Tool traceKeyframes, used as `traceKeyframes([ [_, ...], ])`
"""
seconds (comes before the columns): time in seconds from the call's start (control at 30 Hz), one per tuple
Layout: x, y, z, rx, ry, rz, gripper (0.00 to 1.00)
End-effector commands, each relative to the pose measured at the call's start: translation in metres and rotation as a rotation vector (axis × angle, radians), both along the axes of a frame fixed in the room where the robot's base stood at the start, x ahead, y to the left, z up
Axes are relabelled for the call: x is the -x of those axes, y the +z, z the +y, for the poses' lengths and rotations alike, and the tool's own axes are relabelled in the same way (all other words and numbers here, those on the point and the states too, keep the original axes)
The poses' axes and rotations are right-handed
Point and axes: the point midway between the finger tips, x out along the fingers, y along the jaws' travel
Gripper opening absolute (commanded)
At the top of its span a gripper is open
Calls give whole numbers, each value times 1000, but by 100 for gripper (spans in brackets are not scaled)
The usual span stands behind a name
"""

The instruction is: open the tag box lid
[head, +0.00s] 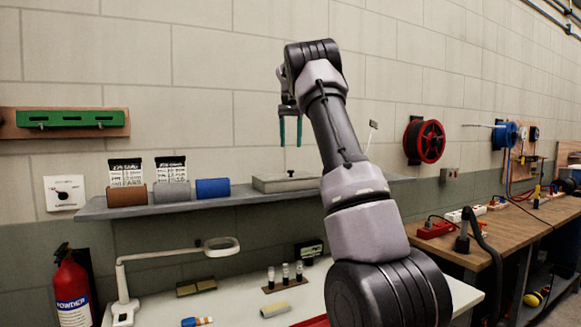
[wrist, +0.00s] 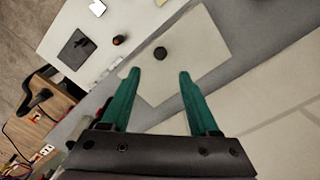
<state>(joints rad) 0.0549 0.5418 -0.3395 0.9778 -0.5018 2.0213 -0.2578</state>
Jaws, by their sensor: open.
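The tag box (head: 288,183) is a flat pale grey box on the wall shelf, with a small dark knob (head: 291,173) on its lid. In the wrist view the lid (wrist: 190,73) is seen from above with the round dark knob (wrist: 160,53) on it. The lid lies flat and looks shut. My gripper (head: 290,145) has teal fingers pointing down, above the box and apart from it. In the wrist view my gripper (wrist: 158,74) is open and empty, and the knob appears just beyond the gap between its fingertips. My arm hides the box's right end in the head view.
Below stands a white table (head: 240,300) with a lamp (head: 222,247) and small vials (head: 285,273). A wall lies close behind the shelf.

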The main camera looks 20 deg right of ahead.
Motion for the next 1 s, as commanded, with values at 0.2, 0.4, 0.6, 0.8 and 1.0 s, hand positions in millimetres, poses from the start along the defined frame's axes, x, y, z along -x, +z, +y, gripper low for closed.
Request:
traceKeyframes([
  [0.2,1,-42,1,-3,-1,3,61],
  [0.4,1,-75,1,-3,1,2,61],
  [0.6,0,-91,1,-2,0,-1,61],
  [0.8,0,-93,1,-1,0,-1,61],
  [1.0,0,-93,1,-1,0,-1,23],
])
